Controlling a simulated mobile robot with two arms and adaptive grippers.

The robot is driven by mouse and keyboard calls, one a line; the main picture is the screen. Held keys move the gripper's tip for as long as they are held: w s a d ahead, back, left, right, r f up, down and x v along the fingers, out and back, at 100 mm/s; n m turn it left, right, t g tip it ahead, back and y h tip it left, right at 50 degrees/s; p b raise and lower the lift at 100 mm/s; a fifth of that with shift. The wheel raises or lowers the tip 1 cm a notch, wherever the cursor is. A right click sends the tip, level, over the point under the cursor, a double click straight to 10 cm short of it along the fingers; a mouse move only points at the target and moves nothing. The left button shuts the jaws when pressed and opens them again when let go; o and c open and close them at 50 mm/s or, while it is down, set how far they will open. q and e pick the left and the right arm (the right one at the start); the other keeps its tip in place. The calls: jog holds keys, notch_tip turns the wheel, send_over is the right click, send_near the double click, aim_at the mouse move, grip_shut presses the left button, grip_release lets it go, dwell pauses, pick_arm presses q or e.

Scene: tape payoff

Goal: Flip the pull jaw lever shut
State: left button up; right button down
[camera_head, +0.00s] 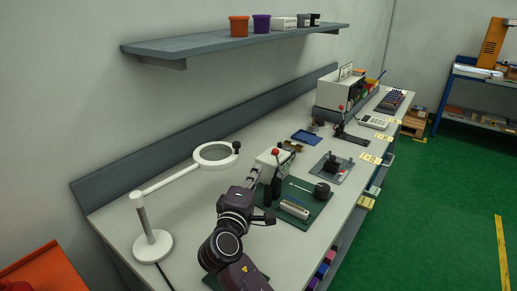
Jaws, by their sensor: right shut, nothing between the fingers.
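A white upright device (271,163) with a red knob (275,152) stands on the bench near a dark green mat (309,216). Farther back, a black stand (350,136) carries another red-tipped lever (341,108). A dark fixture sits on a grey plate (344,177) between them. I cannot tell which of these is the pull jaw lever. My right gripper (254,174) is shut and empty, its tip close to the left side of the white device. Whether it touches the device is unclear. My right arm hides part of the bench around it. My left gripper is out of view.
A white magnifier lamp (214,153) stands to the left of my right arm. A black round part (321,190) and a pale cylinder (294,209) lie on the mat. A blue tray (305,137) sits behind. A shelf (220,42) hangs above the bench.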

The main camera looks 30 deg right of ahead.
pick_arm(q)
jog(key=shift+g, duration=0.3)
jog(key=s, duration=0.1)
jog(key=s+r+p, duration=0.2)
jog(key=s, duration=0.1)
pick_arm(e)
jog(key=x, duration=0.9)
jog(key=shift+d, duration=0.35)
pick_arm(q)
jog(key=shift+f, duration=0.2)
pick_arm(e)
jog(key=shift+d+r, duration=0.1)
